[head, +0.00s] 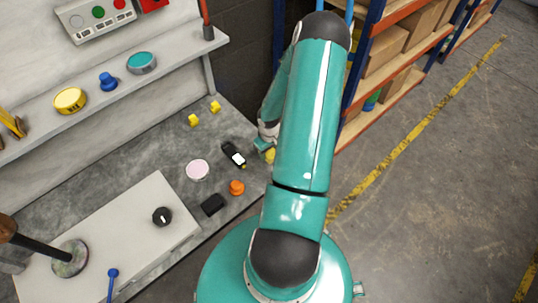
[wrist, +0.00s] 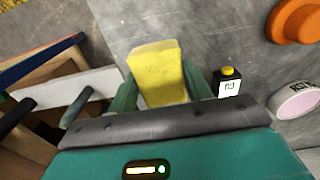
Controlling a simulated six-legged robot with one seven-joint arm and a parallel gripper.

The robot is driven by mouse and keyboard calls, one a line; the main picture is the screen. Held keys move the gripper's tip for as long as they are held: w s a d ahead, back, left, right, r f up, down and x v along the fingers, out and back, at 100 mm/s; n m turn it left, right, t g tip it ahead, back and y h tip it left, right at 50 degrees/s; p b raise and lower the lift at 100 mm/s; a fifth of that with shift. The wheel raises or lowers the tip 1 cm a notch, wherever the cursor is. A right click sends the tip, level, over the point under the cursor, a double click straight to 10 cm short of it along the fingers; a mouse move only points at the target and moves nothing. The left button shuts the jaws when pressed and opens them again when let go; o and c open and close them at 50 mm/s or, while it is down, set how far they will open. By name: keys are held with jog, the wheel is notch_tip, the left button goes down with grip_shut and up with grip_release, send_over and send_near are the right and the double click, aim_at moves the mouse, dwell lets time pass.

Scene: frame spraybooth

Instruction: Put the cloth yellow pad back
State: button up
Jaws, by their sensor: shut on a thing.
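The yellow pad (wrist: 157,70) is a soft-looking yellow block in the wrist view. My gripper (wrist: 161,88) is shut on it, with one teal finger on each side and the pad sticking out past the fingertips. In the head view my gripper (head: 265,147) is by the right end of the grey counter, partly hidden by my arm. A bit of the yellow pad (head: 270,155) shows there. I cannot tell how high it is above the counter.
A shelf (head: 110,92) holds a yellow round tin (head: 70,100). Racking (head: 400,65) stands right.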

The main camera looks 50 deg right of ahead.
aim_at(269, 155)
jog(key=shift+d+f, duration=0.15)
jog(key=shift+f, duration=1.5)
jog(key=o, duration=0.9)
notch_tip(269, 155, up, 12)
jog(key=shift+r, duration=0.1)
